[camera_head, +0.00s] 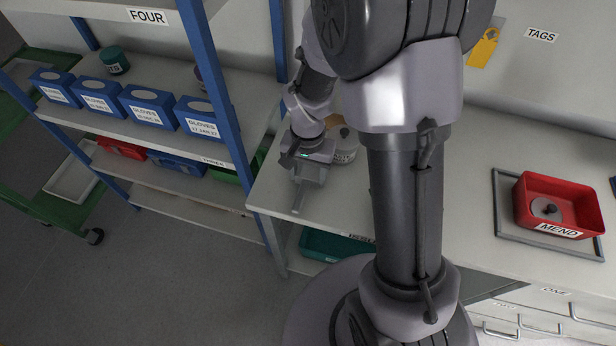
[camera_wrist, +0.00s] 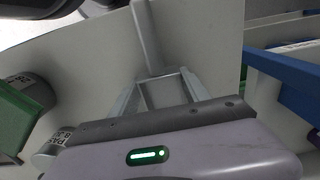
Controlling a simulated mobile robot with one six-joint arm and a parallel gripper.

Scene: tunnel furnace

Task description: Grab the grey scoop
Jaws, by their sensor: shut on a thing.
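The grey scoop (camera_head: 298,203) is at the left end of the white worktop, under my gripper (camera_head: 309,176). Its long, narrow grey part (camera_wrist: 147,36) points away from my gripper (camera_wrist: 158,80) in the wrist view. The fingers are shut on the scoop at the near end of that part. The rest of the scoop is hidden or hard to make out between the fingers. I cannot tell whether the scoop touches the worktop.
A pale labelled canister (camera_head: 344,146) stands just right of my gripper. A shelf rack with blue glove boxes (camera_head: 149,107) is close on the left. A red MEND bin (camera_head: 557,207) sits on a grey tray at the right. The worktop's front edge is near.

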